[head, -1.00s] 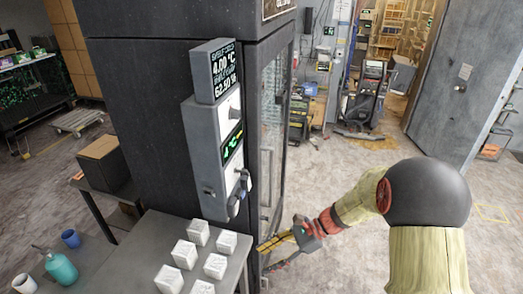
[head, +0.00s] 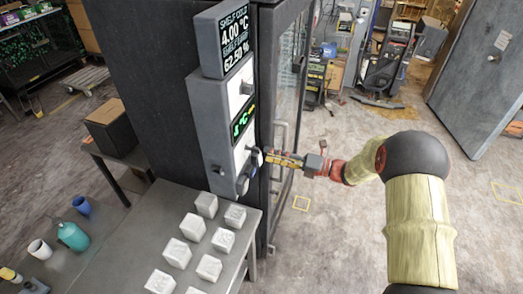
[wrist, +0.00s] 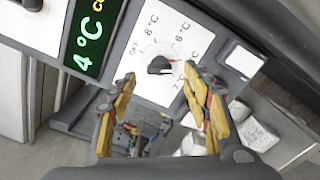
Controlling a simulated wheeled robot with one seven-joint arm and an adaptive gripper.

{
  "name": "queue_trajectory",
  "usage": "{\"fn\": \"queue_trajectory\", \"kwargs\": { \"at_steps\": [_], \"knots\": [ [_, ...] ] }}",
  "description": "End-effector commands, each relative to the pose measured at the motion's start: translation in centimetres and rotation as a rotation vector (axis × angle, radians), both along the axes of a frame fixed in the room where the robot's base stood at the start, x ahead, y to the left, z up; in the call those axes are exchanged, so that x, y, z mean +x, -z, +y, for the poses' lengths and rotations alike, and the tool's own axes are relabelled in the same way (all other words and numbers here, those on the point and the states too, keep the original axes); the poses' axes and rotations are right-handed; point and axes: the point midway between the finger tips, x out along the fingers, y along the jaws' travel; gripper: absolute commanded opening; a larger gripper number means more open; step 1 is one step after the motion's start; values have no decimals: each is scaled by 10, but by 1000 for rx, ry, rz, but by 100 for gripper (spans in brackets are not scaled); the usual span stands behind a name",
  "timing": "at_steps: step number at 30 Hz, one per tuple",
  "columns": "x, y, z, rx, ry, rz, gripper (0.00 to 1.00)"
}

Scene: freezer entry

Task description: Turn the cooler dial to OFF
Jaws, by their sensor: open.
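The cooler dial (wrist: 160,65) shows in the wrist view as a dark knob on a white panel. Printed marks surround it, with OFF at its left and °C values above and to the right. Its exact pointer setting is not clear. My gripper (wrist: 158,76) is open, with one yellow-and-grey finger on each side just below the dial. I cannot tell whether they touch it. In the head view, my gripper (head: 272,158) reaches from the right to the knob area on the grey control box (head: 208,125), partly hiding the dial.
A table (head: 130,235) with several white blocks (head: 192,227) stands below. The glass cooler door (head: 288,90) is behind my gripper.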

Motion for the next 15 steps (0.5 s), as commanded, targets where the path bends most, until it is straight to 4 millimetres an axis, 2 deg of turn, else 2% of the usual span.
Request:
{"fn": "queue_trajectory", "kwargs": {
  "at_steps": [6, 15],
  "knots": [
    [11, -1, 30, 0, -1, -1, 48],
    [15, 0, 43, -1, 1, -2, 48]
  ]
}}
